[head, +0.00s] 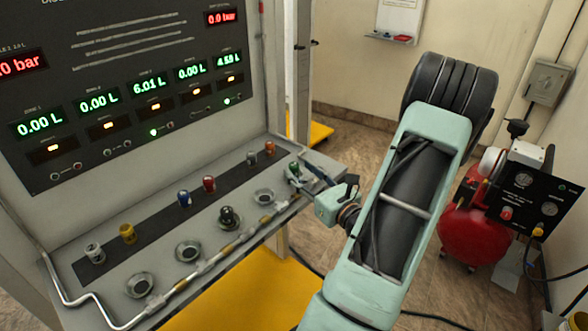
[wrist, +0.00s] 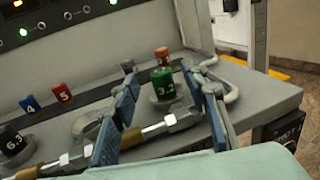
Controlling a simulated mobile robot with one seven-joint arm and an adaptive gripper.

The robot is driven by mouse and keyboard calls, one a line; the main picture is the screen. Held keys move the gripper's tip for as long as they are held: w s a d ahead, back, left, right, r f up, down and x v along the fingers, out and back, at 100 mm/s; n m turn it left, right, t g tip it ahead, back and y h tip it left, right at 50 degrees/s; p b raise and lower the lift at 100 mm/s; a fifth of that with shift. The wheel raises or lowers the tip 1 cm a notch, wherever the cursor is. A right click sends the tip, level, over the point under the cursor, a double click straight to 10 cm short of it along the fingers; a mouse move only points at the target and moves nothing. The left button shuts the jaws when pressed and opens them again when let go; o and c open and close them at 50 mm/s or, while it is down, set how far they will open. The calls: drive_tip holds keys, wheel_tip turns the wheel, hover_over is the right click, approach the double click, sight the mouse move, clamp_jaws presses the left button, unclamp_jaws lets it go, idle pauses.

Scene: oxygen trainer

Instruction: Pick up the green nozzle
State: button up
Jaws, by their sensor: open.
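The green nozzle (wrist: 162,83), marked 3.2, stands upright in a round metal seat at the right end of the console's sloping shelf. In the head view the green nozzle (head: 294,169) shows only in part, beside my gripper (head: 304,181). In the wrist view my gripper (wrist: 164,92) is open, with one blue-padded finger to the left of the nozzle and one to the right. I see a gap on both sides, so the fingers do not appear closed on it. The nozzle's far side is hidden.
An orange nozzle (wrist: 162,56) stands just behind the green one. Blue (wrist: 30,104) and red (wrist: 62,92) nozzles and a black one (wrist: 12,140) stand to the left. A brass-fitted pipe (wrist: 150,131) runs along the shelf's front. A red tank (head: 470,235) stands at right.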

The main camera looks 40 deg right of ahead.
drive_tip(key=shift+w+d, duration=0.2)
drive_tip(key=shift+w, duration=0.85)
drive_tip(key=shift+c, duration=0.2)
clamp_jaws()
